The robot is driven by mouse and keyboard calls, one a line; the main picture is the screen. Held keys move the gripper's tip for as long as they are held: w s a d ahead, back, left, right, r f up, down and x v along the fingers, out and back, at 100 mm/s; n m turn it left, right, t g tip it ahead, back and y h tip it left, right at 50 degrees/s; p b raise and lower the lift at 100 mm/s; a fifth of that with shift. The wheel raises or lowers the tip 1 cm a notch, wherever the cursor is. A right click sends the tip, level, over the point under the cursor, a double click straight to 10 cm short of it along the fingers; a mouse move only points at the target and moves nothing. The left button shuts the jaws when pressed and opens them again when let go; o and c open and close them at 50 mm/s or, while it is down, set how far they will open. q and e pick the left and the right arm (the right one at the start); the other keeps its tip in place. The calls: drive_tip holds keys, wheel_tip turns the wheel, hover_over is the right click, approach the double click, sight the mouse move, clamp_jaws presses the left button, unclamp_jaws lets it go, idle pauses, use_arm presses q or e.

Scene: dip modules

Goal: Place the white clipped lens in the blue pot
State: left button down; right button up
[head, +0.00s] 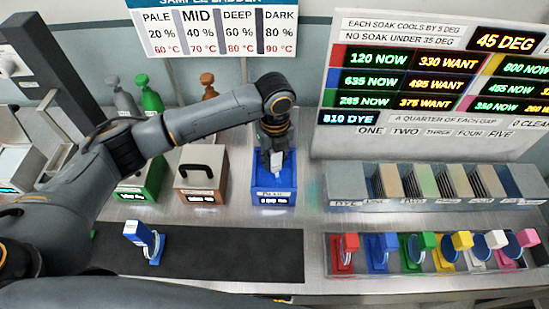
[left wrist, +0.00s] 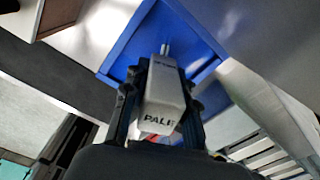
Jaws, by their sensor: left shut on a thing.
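My left gripper (head: 276,168) is shut on a light block-shaped handle, which I take to be the white clipped lens (head: 277,158). In the left wrist view this handle (left wrist: 165,95) is pale grey, marked PALE, and has a thin metal stem at its far end. Its lens is hidden from both views. The blue pot (head: 273,190) stands upright on the counter with a small lit display. The gripper and handle are over the pot's opening; I cannot tell how deep the lens end is. The pot's blue rim also shows in the left wrist view (left wrist: 125,48). My right gripper is not in view.
A brown pot (head: 199,194) with a black-handled lid and a green pot (head: 148,186) stand left of the blue pot. A blue clipped lens (head: 147,240) is on the dark mat (head: 220,255). A rack (head: 435,268) of several coloured clipped lenses is at front right.

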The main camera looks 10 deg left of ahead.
use_arm(q)
drive_tip(key=shift+f, duration=0.45)
drive_tip(key=shift+s, duration=0.1)
drive_tip(key=shift+f, duration=0.2)
drive_tip(key=c, duration=1.1)
unclamp_jaws()
drive_tip(key=shift+o, duration=0.2)
